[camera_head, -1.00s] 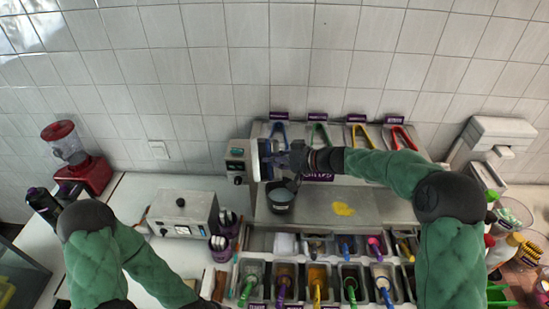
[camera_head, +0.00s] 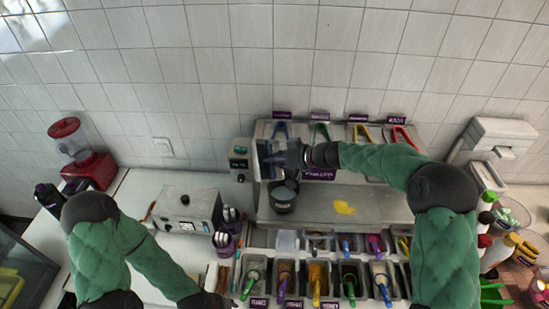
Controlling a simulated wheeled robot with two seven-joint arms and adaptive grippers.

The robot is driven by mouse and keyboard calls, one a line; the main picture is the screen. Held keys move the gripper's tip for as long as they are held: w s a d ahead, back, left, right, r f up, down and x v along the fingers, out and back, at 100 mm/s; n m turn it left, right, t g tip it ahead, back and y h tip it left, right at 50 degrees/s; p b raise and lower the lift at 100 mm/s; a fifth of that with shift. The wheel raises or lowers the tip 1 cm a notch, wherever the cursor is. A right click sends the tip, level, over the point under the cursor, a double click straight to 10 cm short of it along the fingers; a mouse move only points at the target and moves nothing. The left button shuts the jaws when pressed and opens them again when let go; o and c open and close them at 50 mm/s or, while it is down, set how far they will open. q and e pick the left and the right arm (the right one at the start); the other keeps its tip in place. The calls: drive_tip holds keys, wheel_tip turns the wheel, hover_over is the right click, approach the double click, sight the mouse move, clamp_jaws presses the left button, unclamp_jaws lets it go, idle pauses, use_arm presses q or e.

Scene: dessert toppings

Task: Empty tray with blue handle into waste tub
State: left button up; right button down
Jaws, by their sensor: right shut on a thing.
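My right gripper (camera_head: 298,157) reaches in from the right and is shut on a tray (camera_head: 265,158), which is tipped up on its side above the steel counter. The tray is seen nearly edge-on, and my gripper hides most of its handle. A dark round tub (camera_head: 282,199) stands on the steel counter just below the tray and gripper. I cannot tell what is inside the tub. My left gripper (camera_head: 210,302) is at the bottom edge, left of the topping pans, and its fingers cannot be made out.
Several topping pans (camera_head: 286,268) with coloured spoons fill the front. Coloured tongs (camera_head: 320,132) rest on the back shelf. A yellow spill (camera_head: 344,207) lies on the steel right of the tub. A steel box (camera_head: 186,208), a red blender (camera_head: 87,168) and a white machine (camera_head: 491,139) stand around.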

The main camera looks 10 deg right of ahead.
drive_tip(key=shift+w+a+f+g+h+p, duration=0.2)
drive_tip(key=shift+a+g+h+p, duration=0.25)
drive_tip(key=shift+p, duration=1.2)
drive_tip(key=shift+w+a+f+g+h+p, duration=0.2)
drive_tip(key=shift+h+p, duration=0.35)
drive_tip(key=shift+p, duration=1.1)
drive_tip(key=shift+w+a+f+g+h, duration=0.2)
drive_tip(key=shift+a+f+g+h, duration=0.3)
drive_tip(key=shift+h, duration=0.3)
drive_tip(key=shift+w+a+f+g+h, duration=0.15)
drive_tip(key=shift+a+f+g+h, duration=0.15)
drive_tip(key=shift+f+g+h, duration=0.4)
drive_tip(key=shift+w+a+f+n+g+h, duration=0.1)
drive_tip(key=shift+a+f+g+h, duration=0.2)
drive_tip(key=shift+h, duration=0.45)
drive_tip(key=shift+w+f+n+g+h, duration=0.1)
drive_tip(key=shift+g+h, duration=0.3)
drive_tip(key=shift+h, duration=0.3)
drive_tip(key=shift+w+a+f+n+g+h, duration=0.15)
drive_tip(key=shift+g+h, duration=0.2)
drive_tip(key=shift+h, duration=0.4)
drive_tip(key=shift+s+d, duration=0.1)
drive_tip(key=shift+s, duration=0.05)
